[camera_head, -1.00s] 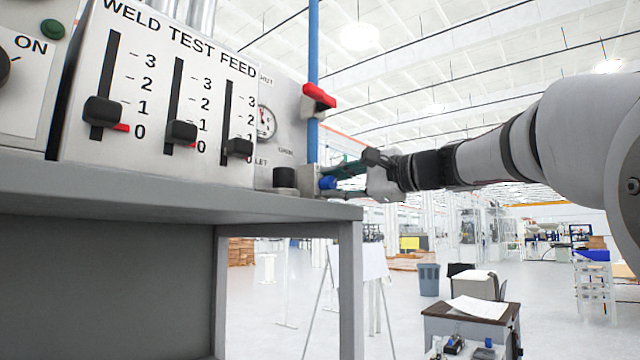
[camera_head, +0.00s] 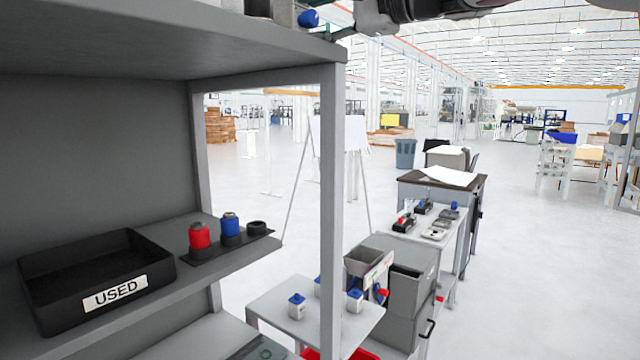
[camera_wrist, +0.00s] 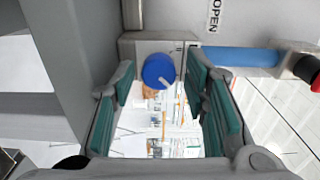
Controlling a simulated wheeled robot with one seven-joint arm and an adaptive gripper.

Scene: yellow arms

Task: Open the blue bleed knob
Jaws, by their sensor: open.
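The blue bleed knob (camera_wrist: 158,71) is round, with a pale mark on its face. It sits on a grey block in the wrist view and also shows at the top edge of the head view (camera_head: 309,18). My gripper (camera_wrist: 160,84) is open, with one green-padded finger on each side of the knob in the wrist view. I see no finger touching it, and I cannot tell how deep it sits between them. In the head view my gripper (camera_head: 342,31) is at the top edge, mostly cut off, just right of the knob.
An "OPEN" label (camera_wrist: 214,16) is above. Below are a "USED" tray (camera_head: 70,265) and red and blue canisters. Open floor lies right.

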